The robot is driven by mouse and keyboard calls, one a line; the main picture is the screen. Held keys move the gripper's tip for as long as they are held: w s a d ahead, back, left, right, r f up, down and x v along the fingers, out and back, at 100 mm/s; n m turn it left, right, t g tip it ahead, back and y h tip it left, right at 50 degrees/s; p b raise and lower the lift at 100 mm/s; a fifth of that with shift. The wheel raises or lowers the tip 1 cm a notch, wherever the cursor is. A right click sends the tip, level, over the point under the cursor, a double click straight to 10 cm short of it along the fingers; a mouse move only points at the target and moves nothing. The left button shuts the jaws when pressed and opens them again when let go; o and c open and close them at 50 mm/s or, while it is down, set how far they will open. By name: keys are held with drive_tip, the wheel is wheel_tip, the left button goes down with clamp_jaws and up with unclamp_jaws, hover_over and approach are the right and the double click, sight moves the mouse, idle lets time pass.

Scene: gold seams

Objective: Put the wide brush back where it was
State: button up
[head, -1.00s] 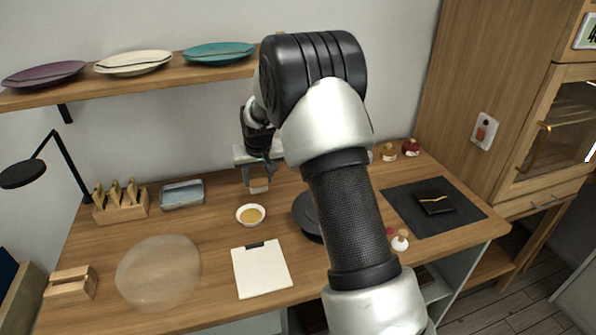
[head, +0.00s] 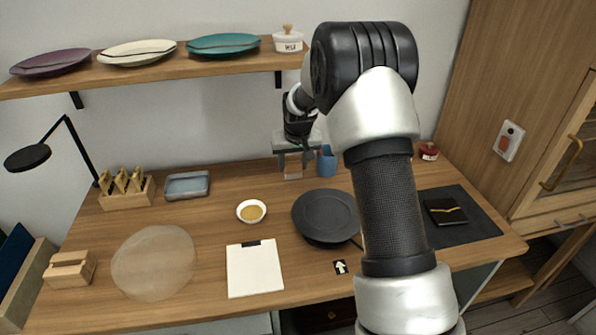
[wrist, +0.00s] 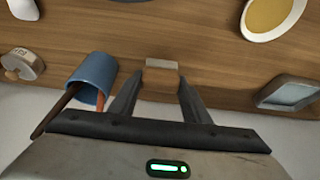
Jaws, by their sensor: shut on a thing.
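My gripper (head: 292,165) hangs over the back of the table near the wall, pointing down. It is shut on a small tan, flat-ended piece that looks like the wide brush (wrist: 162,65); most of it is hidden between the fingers. The piece also shows below the fingers in the head view (head: 293,174). A blue cup (head: 327,162) stands just right of my gripper. In the wrist view the blue cup (wrist: 92,80) is beside the left finger, apart from it, with reddish-brown sticks in it. I cannot tell whether the held piece touches the table.
A black pan (head: 326,214), a bowl of gold powder (head: 251,211) and a white board (head: 254,270) lie in front. A grey-blue tray (head: 187,185) and a wooden rack (head: 128,190) stand left. A shelf (head: 150,74) with plates runs above. Bare table lies between tray and gripper.

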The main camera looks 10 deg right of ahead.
sight(295, 168)
wheel_tip(295, 168, down, 4)
drive_tip(key=shift+d+r+b, duration=0.1)
drive_tip(key=shift+r+b, duration=0.15)
drive_tip(key=shift+b, duration=0.55)
drive_tip(key=shift+f, duration=0.1)
drive_tip(key=o, duration=0.9)
drive_tip(key=shift+o, duration=0.2)
